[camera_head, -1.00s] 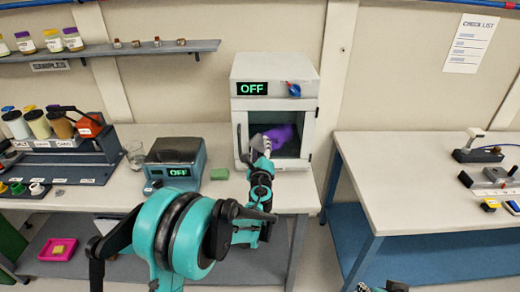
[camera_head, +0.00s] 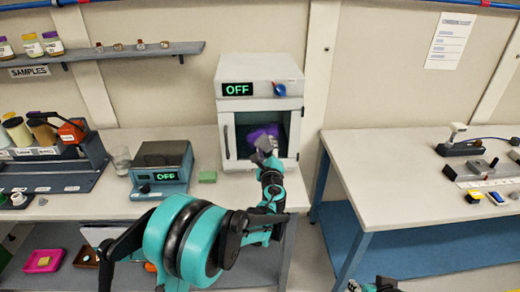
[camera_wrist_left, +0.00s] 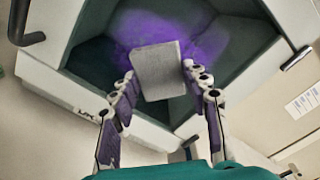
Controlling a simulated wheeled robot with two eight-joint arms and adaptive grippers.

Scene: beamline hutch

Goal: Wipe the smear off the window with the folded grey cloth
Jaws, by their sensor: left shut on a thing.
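The window (camera_head: 235,140) is the dark pane in the front of a white cabinet. A purple smear (camera_head: 253,133) shows on it, and in the left wrist view it is a broad, blurred purple patch (camera_wrist_left: 205,45). My left gripper (camera_wrist_left: 160,76) is shut on the folded grey cloth (camera_wrist_left: 158,62), a small block between its fingertips. In the head view my left gripper (camera_head: 265,148) is in front of the window and covers part of the smear. I cannot tell whether the cloth touches the pane. A teal and black part of my right arm shows at the bottom edge; its jaws cannot be made out.
The white cabinet (camera_head: 262,72) reads OFF and has a blue knob (camera_head: 279,89). A sample rack (camera_head: 60,165) is further left. A gap separates this bench from the right table (camera_head: 390,180).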

